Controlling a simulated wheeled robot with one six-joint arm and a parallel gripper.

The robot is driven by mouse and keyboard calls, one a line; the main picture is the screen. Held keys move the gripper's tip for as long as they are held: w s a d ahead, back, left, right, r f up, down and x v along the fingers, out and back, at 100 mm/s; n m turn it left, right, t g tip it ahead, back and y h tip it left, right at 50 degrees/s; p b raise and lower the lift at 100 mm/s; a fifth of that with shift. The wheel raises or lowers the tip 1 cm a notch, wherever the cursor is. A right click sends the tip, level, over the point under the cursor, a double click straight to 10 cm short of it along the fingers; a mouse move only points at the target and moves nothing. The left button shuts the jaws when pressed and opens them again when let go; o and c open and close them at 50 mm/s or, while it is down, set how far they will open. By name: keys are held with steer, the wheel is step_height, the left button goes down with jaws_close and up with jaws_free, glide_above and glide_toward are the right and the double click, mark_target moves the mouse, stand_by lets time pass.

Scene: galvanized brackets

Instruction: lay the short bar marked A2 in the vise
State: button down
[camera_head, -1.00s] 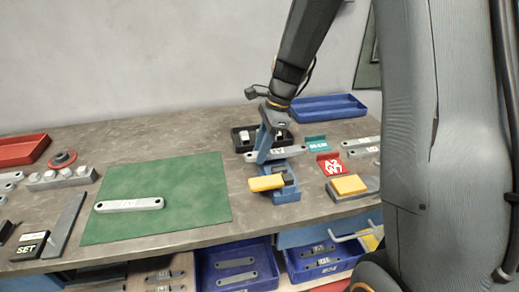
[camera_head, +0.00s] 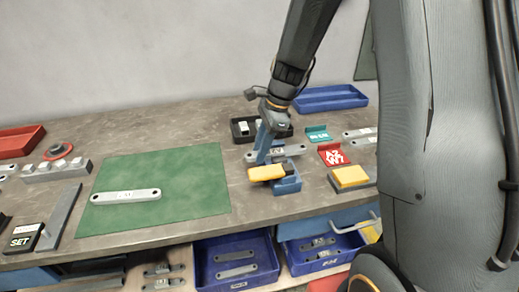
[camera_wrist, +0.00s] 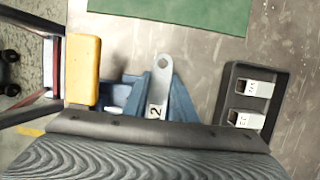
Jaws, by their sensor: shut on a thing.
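My gripper (camera_head: 264,152) is shut on a short grey bar (camera_head: 292,150), a flat piece with a hole at its end and a white label. In the wrist view the bar (camera_wrist: 162,73) sticks out between my blue fingers (camera_wrist: 158,95), and a "2" shows on its label. The blue vise (camera_head: 288,185) with a yellow block (camera_head: 267,173) stands on the bench just in front of and below the bar. In the wrist view the vise (camera_wrist: 113,92) and its yellow part are left of the bar. Whether bar and vise touch, I cannot tell.
A black tray (camera_wrist: 226,108) with labelled blocks is close behind my gripper. A red sign (camera_head: 331,154), a teal sign (camera_head: 318,134) and a yellow-topped block (camera_head: 350,178) are to the right. Another bar (camera_head: 125,196) lies on the green mat (camera_head: 190,195), which is otherwise clear.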

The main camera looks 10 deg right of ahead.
steer(key=c, duration=1.4)
jaws_free()
steer(key=shift+b+v, duration=0.55)
steer(key=shift+v, duration=3.35)
